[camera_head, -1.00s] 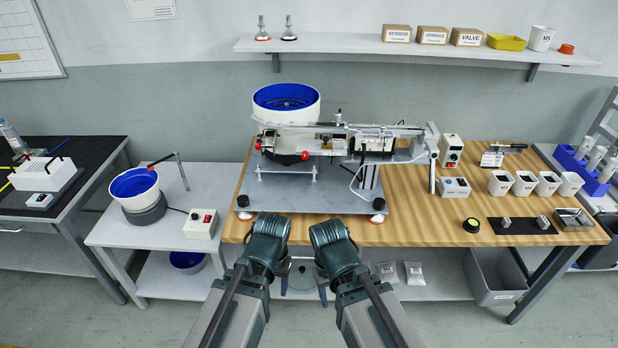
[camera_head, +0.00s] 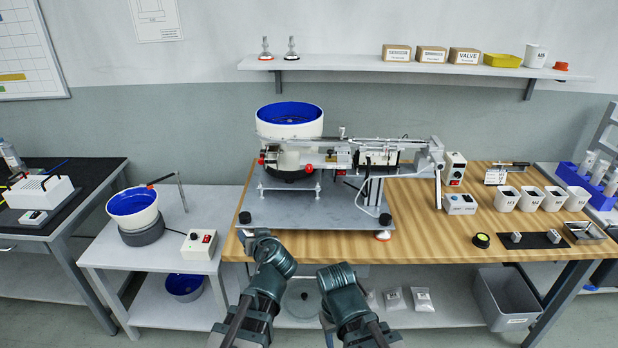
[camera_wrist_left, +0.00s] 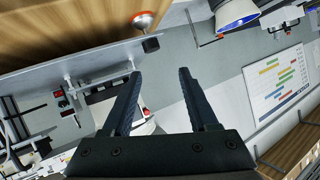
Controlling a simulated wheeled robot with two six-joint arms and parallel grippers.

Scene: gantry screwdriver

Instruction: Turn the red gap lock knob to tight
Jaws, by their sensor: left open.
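The feeder machine (camera_head: 330,155) stands on a grey base plate (camera_head: 310,216) on the wooden table. In the left wrist view a red part (camera_wrist_left: 145,111) shows between my fingers, further away. My left gripper (camera_wrist_left: 157,75) is open and empty, apart from the machine, near the plate's front left corner. My right arm is low in front of the table, its jaws not seen.
A blue-lined bowl (camera_head: 134,203) and a switch box (camera_head: 199,244) stand on the left side table. A control box (camera_head: 459,204), white cups (camera_head: 530,198) and a black mat (camera_head: 540,240) occupy the table's right.

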